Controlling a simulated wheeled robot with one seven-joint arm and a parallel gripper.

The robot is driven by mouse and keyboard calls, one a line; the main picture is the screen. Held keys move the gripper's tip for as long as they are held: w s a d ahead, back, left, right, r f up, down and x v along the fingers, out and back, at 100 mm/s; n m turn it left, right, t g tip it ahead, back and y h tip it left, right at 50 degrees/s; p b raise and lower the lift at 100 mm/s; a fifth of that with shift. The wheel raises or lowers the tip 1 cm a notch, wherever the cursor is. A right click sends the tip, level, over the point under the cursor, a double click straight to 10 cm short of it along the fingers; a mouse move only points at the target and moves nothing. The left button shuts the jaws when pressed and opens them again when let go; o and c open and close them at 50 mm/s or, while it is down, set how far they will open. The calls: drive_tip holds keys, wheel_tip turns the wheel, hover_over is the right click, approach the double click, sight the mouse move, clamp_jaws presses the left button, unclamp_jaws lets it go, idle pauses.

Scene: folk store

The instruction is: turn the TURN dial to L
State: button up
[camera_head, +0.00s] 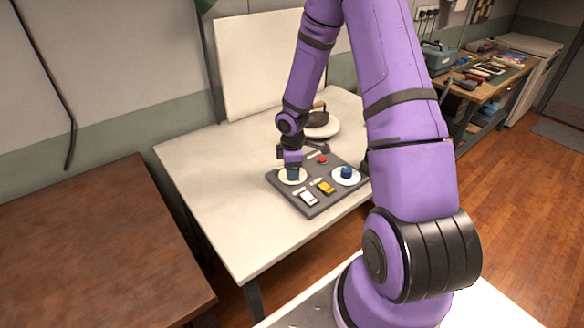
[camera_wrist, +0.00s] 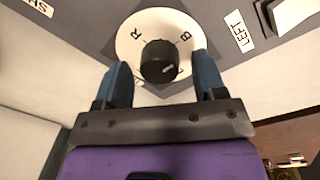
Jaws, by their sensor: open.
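A dial with a black round knob (camera_wrist: 159,62) on a white disc (camera_wrist: 158,20) fills the upper middle of the wrist view. R shows at upper left and B at upper right; the lower letters are mostly hidden. A pale mark on the knob points to the lower right. No TURN label is readable. My gripper (camera_wrist: 161,72) is open, with a blue finger on either side of the knob; I cannot tell whether they touch it.
The panel also has a blue knob (camera_head: 346,172), a red button (camera_head: 322,160), a yellow switch (camera_head: 326,187) and a white switch (camera_head: 308,198). A plate (camera_head: 330,130) with a dark object stands behind. The white table (camera_head: 215,190) is clear at left.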

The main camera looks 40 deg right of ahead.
drive_tip(key=shift+c, duration=0.5)
drive_tip(key=c, duration=0.8)
drive_tip(key=shift+m, duration=0.3)
drive_tip(key=m, duration=0.3)
drive_tip(key=shift+m, duration=0.3)
drive_tip(key=m, duration=0.4)
drive_tip(key=shift+w+m, duration=0.1)
drive_tip(key=shift+m, duration=0.2)
drive_tip(key=m, duration=0.4)
drive_tip(key=shift+g, duration=0.3)
drive_tip(key=m, duration=0.4)
drive_tip(key=shift+d+m, duration=0.1)
drive_tip(key=shift+m, duration=0.5)
